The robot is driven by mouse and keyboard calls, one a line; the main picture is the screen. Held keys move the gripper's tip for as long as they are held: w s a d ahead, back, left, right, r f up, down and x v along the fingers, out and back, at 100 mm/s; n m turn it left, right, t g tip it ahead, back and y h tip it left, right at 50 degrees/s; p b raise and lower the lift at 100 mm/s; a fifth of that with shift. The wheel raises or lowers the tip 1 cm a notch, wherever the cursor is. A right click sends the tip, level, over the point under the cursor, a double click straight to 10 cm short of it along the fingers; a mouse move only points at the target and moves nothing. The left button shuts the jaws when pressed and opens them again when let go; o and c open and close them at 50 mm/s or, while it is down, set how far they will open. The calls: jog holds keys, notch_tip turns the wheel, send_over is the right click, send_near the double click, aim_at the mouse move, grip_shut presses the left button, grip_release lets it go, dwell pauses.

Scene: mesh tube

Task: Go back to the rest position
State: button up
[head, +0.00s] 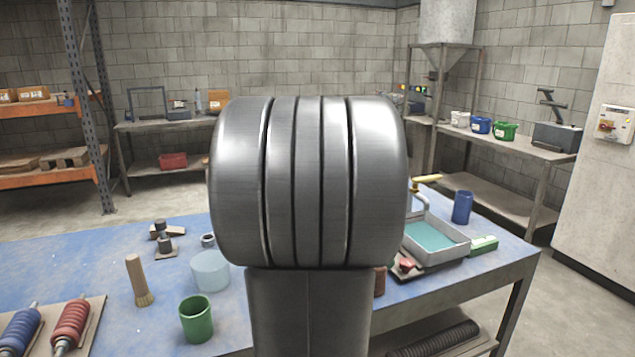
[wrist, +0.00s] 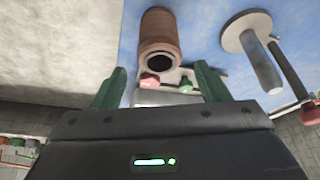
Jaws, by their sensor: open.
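My gripper (wrist: 160,84) shows in the wrist view with its two green fingers spread apart and nothing between them that I can tell is held. A brown cylinder (wrist: 159,28) with a dark open end lies in the view just beyond the fingertips; it looks apart from them. In the head view my large grey arm link fills the middle and hides my gripper. A reddish-brown piece (head: 380,281) peeks out at the right edge of my arm.
The blue table (head: 80,245) holds a green cup (head: 196,319), a pale translucent cup (head: 210,271), a brush (head: 138,280), red and blue coil parts (head: 70,325) and a tray with teal content (head: 460,255). A blue cup (head: 462,207) stands behind the tray. The wrist view shows a grey post on a disc (wrist: 262,68).

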jog(key=x, duration=0.7)
notch_tip(320, 180, up, 4)
jog(key=shift+r, duration=0.1)
